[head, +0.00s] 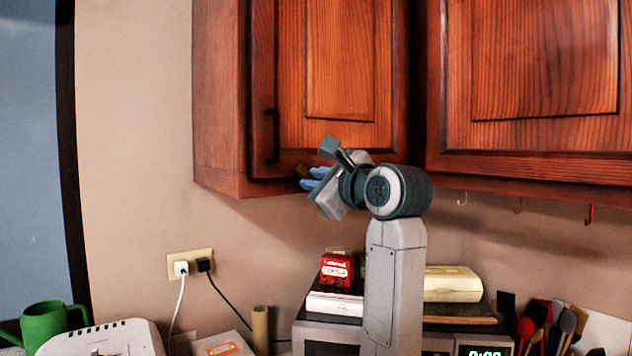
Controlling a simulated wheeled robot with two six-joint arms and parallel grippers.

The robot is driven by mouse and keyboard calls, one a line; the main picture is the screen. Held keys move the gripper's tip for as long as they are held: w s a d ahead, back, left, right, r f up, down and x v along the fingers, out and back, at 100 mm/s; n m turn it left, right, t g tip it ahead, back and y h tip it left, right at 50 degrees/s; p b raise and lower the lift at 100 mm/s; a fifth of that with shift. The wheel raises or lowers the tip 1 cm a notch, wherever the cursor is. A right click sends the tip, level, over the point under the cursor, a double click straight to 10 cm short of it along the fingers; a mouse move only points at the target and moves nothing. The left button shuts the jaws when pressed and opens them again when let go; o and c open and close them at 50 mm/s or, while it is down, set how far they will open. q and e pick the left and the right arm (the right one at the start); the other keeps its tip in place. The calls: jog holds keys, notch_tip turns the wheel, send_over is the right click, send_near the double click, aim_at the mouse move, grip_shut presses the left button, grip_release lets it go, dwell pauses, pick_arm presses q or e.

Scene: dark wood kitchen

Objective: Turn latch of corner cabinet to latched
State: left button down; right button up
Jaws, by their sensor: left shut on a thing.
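The corner cabinet (222,95) hangs on the wall at upper middle, in reddish-brown wood. Its door (340,60) looks shut and has a dark vertical handle (270,136) on its left side. A small brown latch (301,171) shows at the cabinet's lower edge, below the door. My left gripper (306,179) reaches up to it from the right, with its blue fingers shut on the latch. The fingers and wrist hide much of the latch, so its exact angle cannot be told. My right gripper is out of view.
Another wall cabinet (540,80) hangs at right, with hooks beneath. Below stand a red box (337,269), a cream box (452,284), utensils (540,325), a green watering can (52,326) and a white appliance (105,340). The wall left of the corner cabinet is clear above the outlet (190,264).

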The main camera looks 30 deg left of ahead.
pick_arm(q)
jog(key=m, duration=0.3)
jog(key=w+m, duration=0.1)
jog(key=m, duration=0.4)
jog(key=shift+w+d+r+m, duration=0.15)
jog(key=shift+d+r+m, duration=0.15)
jog(key=shift+r, duration=0.05)
dwell(0.4)
jog(key=c, duration=1.4)
grip_release()
jog(key=shift+d, duration=0.1)
